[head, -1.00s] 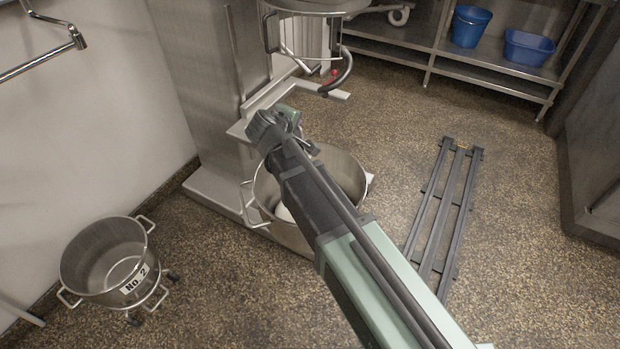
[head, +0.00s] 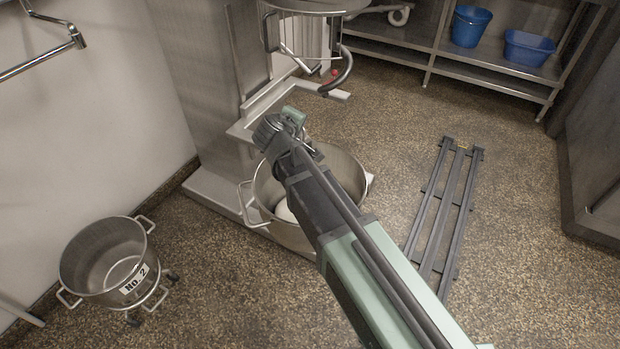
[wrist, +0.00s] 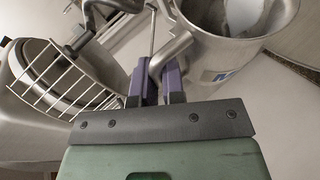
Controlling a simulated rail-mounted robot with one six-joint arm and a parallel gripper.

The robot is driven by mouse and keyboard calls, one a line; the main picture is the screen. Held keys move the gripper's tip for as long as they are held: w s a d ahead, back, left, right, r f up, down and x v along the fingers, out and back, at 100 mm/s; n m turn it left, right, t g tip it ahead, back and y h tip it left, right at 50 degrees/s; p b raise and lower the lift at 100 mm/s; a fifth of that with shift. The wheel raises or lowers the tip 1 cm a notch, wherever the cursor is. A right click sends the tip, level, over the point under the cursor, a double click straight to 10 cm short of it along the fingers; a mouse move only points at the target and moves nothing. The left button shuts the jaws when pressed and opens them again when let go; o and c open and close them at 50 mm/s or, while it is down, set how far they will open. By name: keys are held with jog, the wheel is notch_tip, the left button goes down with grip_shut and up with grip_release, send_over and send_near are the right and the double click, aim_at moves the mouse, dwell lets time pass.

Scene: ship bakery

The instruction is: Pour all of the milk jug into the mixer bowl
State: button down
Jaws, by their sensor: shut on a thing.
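The mixer bowl (head: 266,228) is a large steel bowl with side handles, low at the mixer's foot in the head view. A pale patch (head: 284,211) shows inside it, partly behind my arm. My gripper (wrist: 157,82) has purple fingers shut on the handle of the steel milk jug (wrist: 222,58), which has a blue mark on its side. The jug's open mouth shows grey and pale areas inside; I cannot tell how much milk it holds. In the head view my arm reaches over the bowl, and the jug and fingers are hidden behind the wrist.
The mixer's hook (head: 345,72) and guard ring hang above and behind the bowl. A wire guard (wrist: 60,80) fills the left of the wrist view. A bowl marked No 2 (head: 92,262) stands lower left. A dark slatted rack (head: 432,228) lies on the floor at right.

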jog(key=shift+s+d+r+t, duration=0.1)
jog(key=shift+s+d+t, duration=0.2)
